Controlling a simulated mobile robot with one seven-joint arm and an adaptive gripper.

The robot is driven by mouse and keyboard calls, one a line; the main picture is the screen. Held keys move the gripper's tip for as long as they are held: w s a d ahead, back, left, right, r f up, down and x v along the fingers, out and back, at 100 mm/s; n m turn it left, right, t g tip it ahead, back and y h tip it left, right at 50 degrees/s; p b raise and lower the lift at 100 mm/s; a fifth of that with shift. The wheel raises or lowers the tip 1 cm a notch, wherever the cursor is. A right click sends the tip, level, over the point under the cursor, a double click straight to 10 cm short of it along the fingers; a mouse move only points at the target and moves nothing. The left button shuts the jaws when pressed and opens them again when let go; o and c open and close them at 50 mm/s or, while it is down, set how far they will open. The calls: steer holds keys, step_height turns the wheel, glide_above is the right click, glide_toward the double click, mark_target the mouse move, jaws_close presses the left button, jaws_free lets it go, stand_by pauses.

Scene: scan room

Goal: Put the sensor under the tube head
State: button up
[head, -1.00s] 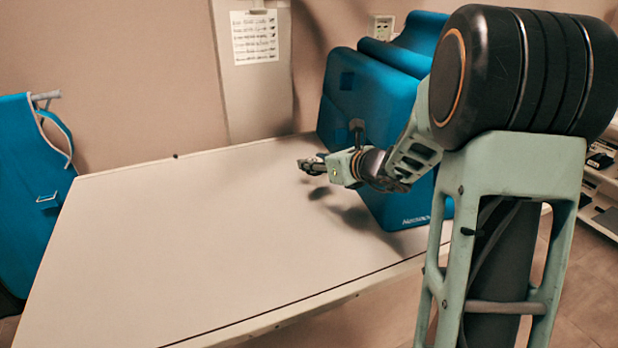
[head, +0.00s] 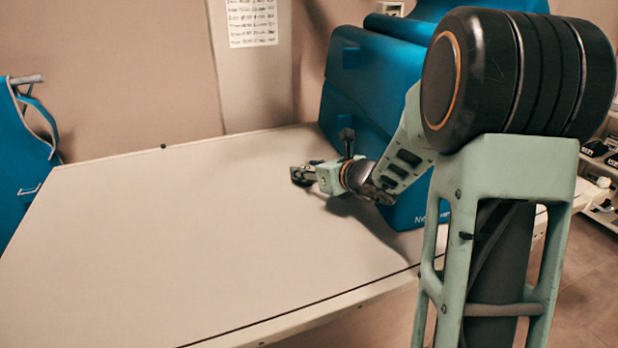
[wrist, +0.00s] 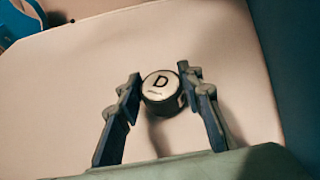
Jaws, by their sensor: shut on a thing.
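A short round piece with a white top marked "D" and a dark side (wrist: 161,93), which looks like the sensor, sits between the fingers of my gripper (wrist: 160,84) in the wrist view. My gripper is shut on it, with one finger at each side. In the head view my gripper (head: 303,174) is low over the table, left of the large blue housing; the piece shows there only as a small dark shape. I cannot tell whether it touches the table. I cannot make out the tube head for certain.
The pale table (head: 160,240) is broad and clear to the left and front of my gripper. The blue housing (head: 350,100) stands close on the right. A small dark knob (head: 163,146) is at the table's far edge. A blue garment (head: 25,160) hangs at the left.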

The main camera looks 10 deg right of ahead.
steer(key=shift+f, duration=0.25)
steer(key=shift+f, duration=0.2)
steer(key=o, duration=1.2)
steer(key=shift+r, duration=0.15)
steer(key=shift+r, duration=0.15)
steer(key=p+v, duration=0.2)
steer(key=v, duration=1)
steer(key=shift+d, duration=0.1)
